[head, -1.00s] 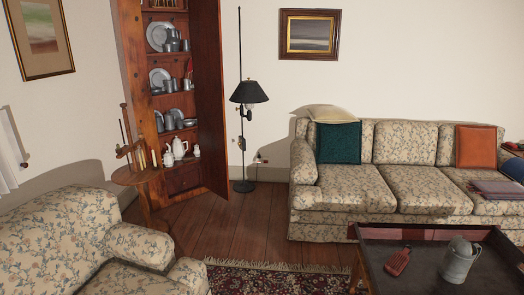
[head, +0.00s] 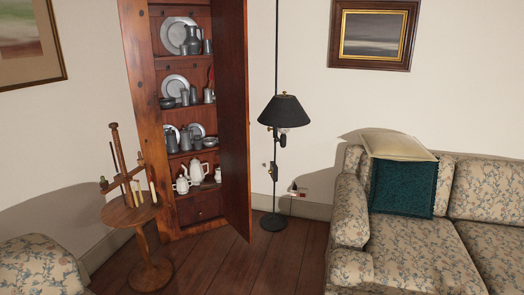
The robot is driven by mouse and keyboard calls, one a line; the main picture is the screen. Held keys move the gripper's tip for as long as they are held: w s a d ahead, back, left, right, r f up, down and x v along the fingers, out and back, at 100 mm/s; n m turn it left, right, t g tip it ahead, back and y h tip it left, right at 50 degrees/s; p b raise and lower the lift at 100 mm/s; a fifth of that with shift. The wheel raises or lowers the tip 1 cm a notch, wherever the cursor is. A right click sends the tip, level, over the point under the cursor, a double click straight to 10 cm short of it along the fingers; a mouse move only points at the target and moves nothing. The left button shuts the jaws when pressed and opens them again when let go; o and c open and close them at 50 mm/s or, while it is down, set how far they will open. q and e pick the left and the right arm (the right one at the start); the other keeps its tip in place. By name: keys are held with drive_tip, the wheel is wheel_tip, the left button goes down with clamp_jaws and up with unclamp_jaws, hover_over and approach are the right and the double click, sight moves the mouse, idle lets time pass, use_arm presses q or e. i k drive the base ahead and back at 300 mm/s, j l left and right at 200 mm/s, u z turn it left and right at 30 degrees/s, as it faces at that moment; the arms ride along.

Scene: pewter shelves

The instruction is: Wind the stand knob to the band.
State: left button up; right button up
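A black floor lamp (head: 276,180) stands upright against the wall between the cupboard and the sofa. Its dark shade (head: 284,111) is at mid-height, and a small fitting (head: 271,171) sits on the pole below it. A wooden candle stand (head: 122,165) with a post, a cross arm and pale candles stands on a small round table (head: 122,213) at the left. I cannot tell which of these carries the stand knob, and no band can be made out. Neither of my grippers is in view.
A tall wooden cupboard (head: 165,80) with its door (head: 236,120) open holds pewter plates, jugs and white pots. A floral sofa (head: 411,255) is at the right and a floral armchair (head: 40,268) at lower left. Bare wooden floor (head: 240,265) lies between them.

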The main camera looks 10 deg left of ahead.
sight(114, 126)
drive_tip(key=i+l+u, duration=0.15)
drive_tip(key=i, duration=1.45)
drive_tip(key=i+u, duration=0.55)
drive_tip(key=u, duration=0.15)
drive_tip(key=i+l+u, duration=0.15)
drive_tip(key=i+u, duration=0.25)
drive_tip(key=i+j+u, duration=0.3)
drive_tip(key=i+u, duration=0.2)
